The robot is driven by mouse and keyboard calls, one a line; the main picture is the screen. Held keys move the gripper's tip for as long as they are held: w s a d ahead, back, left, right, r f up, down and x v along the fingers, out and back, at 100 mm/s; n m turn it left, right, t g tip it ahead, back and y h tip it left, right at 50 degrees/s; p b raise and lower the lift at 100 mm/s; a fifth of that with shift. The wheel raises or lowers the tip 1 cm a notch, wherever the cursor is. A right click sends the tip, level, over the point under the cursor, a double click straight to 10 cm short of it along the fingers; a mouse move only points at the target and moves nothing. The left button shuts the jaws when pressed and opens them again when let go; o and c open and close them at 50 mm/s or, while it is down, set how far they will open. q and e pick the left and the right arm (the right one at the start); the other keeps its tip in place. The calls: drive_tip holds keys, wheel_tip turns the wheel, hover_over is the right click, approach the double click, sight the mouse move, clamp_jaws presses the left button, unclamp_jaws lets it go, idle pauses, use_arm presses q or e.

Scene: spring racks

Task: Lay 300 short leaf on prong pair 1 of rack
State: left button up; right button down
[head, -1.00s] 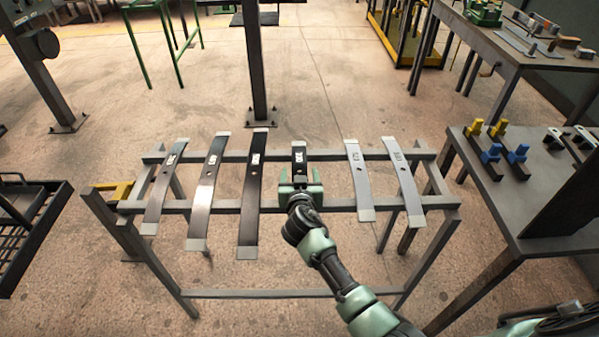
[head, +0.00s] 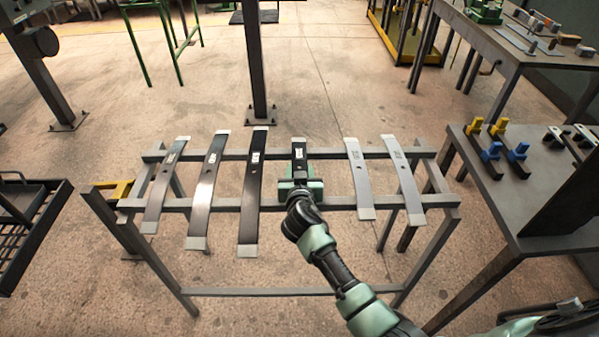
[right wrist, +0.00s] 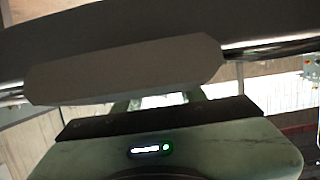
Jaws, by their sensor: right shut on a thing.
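A dark short leaf (head: 299,152) with a pale far end and a small label lies lengthwise at the middle of a grey frame rack (head: 400,153). I cannot read its label. My right gripper (head: 299,186) is shut on this leaf from the near side and hides its near part. Whether the leaf rests on the rails or is just above them is unclear. My left gripper is not in view.
Three longer dark leaves (head: 208,185) lie across the rack to the left, and two lighter leaves (head: 360,180) (head: 404,180) to the right. A bench (head: 545,220) with blue and yellow blocks stands at the right. A dark tray stand (head: 30,235) is at the left.

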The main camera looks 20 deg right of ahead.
wheel_tip(320, 180, up, 20)
drive_tip(key=shift+f+p, duration=0.2)
drive_tip(key=shift+p, duration=0.2)
